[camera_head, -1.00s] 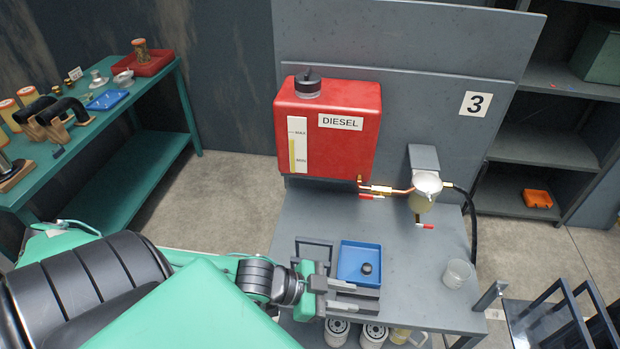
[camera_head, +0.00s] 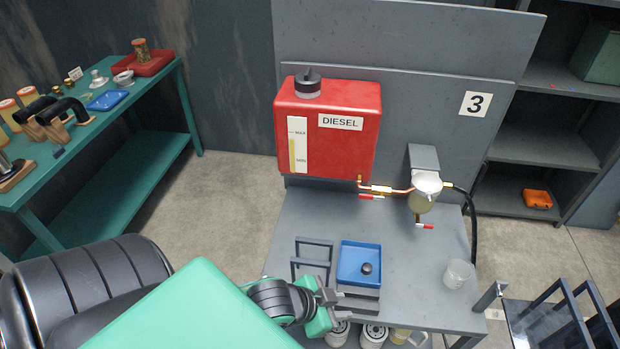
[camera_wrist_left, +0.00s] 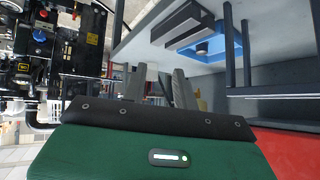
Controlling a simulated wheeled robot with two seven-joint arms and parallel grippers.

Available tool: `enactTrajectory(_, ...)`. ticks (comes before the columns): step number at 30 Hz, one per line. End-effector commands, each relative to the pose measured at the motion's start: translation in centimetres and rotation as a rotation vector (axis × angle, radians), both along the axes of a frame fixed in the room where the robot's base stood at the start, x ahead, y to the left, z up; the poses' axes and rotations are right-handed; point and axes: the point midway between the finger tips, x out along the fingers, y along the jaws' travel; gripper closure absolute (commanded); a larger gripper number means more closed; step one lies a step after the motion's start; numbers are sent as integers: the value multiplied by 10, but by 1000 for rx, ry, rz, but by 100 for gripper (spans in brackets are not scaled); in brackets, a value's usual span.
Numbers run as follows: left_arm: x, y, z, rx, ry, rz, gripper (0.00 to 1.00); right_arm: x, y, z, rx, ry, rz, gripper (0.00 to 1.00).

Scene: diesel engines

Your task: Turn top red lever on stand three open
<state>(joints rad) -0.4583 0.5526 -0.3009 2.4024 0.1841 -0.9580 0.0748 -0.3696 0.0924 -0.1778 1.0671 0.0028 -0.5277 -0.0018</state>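Stand three, marked by a "3" sign (camera_head: 475,104), carries the red DIESEL tank (camera_head: 330,130). The top red lever (camera_head: 371,197) sits under the copper pipe below the tank's right corner, lying roughly horizontal with a white part. A second red lever (camera_head: 425,226) is lower, under the filter bowl (camera_head: 425,195). My left gripper (camera_head: 332,290) is at the stand's front edge, well below and in front of the top lever, touching neither lever. In the left wrist view its two fingers (camera_wrist_left: 160,85) are apart with nothing between them. My right gripper is not in view.
A blue tray (camera_head: 345,277) holding a dark knob (camera_head: 367,269) and a grey frame (camera_head: 312,258) stand on the bench near my left gripper. A clear cup (camera_head: 457,274) is at the right. A black hose (camera_head: 473,225) hangs beside the filter. The middle bench surface is clear.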

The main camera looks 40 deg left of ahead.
Motion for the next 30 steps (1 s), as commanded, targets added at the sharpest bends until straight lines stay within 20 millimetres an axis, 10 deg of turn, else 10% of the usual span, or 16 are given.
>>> enactTrajectory(30, -54, 32, -74, 113, 414, 327, 71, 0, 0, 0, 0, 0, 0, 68)
